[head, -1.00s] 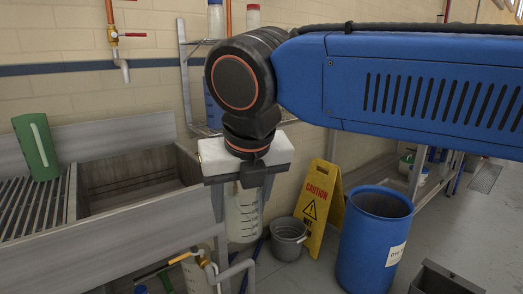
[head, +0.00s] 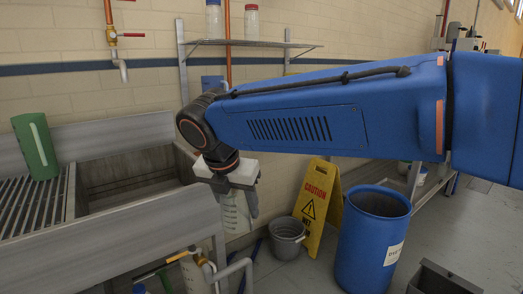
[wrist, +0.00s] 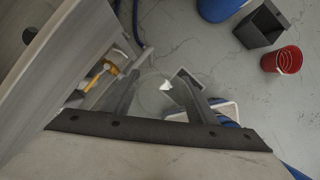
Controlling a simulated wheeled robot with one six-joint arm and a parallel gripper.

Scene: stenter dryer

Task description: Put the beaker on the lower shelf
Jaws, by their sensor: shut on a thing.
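The beaker (head: 236,213) is clear with dark graduation marks. It hangs roughly upright in my gripper (head: 238,199), beside the right end of the sink in the head view. My gripper is shut on it. In the wrist view the beaker (wrist: 153,96) shows faintly, see-through, between the fingers. The wall rack has an upper shelf (head: 262,43) in clear sight. The lower shelf is hidden behind my blue arm; a blue container (head: 212,83) shows just above the arm there.
Two jars stand on the upper shelf. The steel sink (head: 130,180) with a green jug (head: 36,147) is at left. A grey bucket (head: 287,237), yellow caution sign (head: 315,205) and blue drum (head: 375,240) stand on the floor at right. A red bucket (wrist: 287,60) shows in the wrist view.

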